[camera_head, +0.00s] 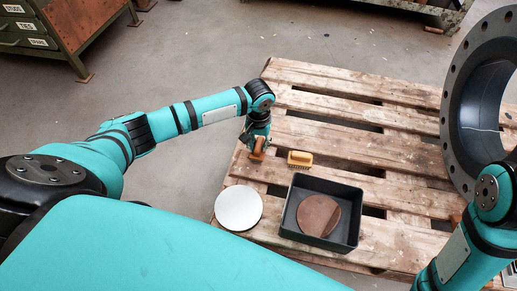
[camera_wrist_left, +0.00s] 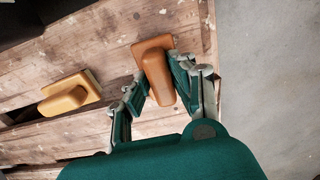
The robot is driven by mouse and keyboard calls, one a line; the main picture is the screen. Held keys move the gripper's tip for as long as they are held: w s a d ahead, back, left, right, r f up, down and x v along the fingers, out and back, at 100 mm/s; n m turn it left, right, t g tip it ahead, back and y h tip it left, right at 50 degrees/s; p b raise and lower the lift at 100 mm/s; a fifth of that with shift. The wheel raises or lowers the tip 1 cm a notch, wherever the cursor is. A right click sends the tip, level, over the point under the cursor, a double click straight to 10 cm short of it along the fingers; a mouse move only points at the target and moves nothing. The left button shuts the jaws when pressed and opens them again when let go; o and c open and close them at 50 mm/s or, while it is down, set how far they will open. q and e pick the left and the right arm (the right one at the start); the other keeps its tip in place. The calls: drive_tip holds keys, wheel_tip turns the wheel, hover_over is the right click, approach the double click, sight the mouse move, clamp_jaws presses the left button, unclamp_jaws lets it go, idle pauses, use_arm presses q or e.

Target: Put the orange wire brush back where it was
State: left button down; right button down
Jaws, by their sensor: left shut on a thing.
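The orange wire brush (camera_head: 257,155) is at the left edge of the wooden pallet in the head view. It also shows in the left wrist view (camera_wrist_left: 157,72), its handle between the green fingers. My left gripper (camera_head: 257,147) is shut on it from above. I cannot tell whether the brush rests on the planks or hangs just above them. Its bristles are hidden. My right arm comes in at the lower right of the head view; its gripper is out of view.
A yellow brush (camera_head: 299,158) lies on the pallet (camera_head: 330,141) just right of the orange one; it also shows in the wrist view (camera_wrist_left: 68,98). A white disc (camera_head: 238,207) and a black tray (camera_head: 350,205) holding a brown disc (camera_head: 318,214) are nearer. A large flanged pipe (camera_head: 455,115) stands right.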

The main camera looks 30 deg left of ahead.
use_arm(q)
drive_tip(key=shift+f, duration=0.15)
drive_tip(key=shift+f, duration=0.1)
drive_tip(key=c, duration=1.1)
unclamp_jaws()
